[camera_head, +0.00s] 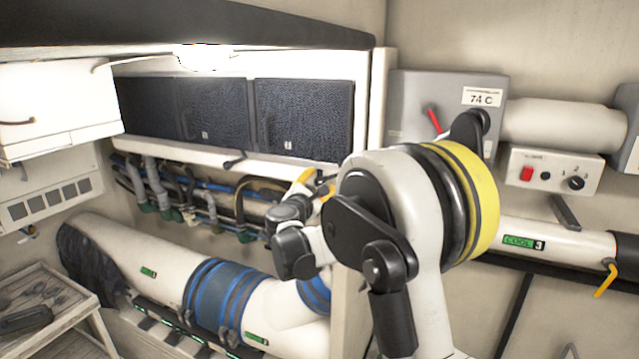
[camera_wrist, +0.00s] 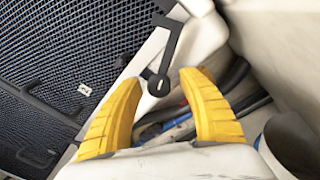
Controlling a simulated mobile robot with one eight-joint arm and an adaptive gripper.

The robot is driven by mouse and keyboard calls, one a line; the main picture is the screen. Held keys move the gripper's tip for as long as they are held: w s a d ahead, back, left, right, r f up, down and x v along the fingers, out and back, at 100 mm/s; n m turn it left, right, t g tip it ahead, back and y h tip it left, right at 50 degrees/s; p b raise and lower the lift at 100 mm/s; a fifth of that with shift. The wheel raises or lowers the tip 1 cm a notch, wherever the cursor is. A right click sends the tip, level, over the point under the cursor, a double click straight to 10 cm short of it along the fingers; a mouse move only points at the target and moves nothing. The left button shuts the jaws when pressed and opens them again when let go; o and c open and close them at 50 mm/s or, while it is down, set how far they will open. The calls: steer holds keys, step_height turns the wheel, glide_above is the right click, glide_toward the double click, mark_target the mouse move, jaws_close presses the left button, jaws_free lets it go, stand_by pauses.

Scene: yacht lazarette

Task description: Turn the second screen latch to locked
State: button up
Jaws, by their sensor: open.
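A row of dark mesh screens (camera_head: 303,118) sits in a white frame in the head view; they also fill the left of the wrist view (camera_wrist: 60,50). One dark latch handle (camera_head: 235,159) is on the ledge below the screens. In the wrist view a black latch (camera_wrist: 170,45) with a round end (camera_wrist: 158,85) lies just ahead of my gripper (camera_wrist: 160,82). Its yellow fingers are open, one on each side of that round end, with no clear contact. In the head view my gripper (camera_head: 316,183) is partly hidden by my arm. I cannot tell which numbered latch this is.
Pipes and hoses (camera_head: 200,195) run below the screens. A thick white pipe with blue bands (camera_head: 215,295) lies lower. A grey box with a red lever (camera_head: 434,120) and a switch panel (camera_head: 553,170) are at right.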

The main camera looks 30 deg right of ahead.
jaws_close()
steer(key=shift+n, duration=0.3)
steer(key=n+b, duration=0.2)
steer(key=n, duration=0.3)
steer(key=shift+s+g, duration=0.1)
steer(key=shift+g, duration=0.3)
steer(key=n+b, duration=0.1)
steer(key=n, duration=0.5)
steer(key=shift+g, duration=0.4)
steer(key=shift+n, duration=0.4)
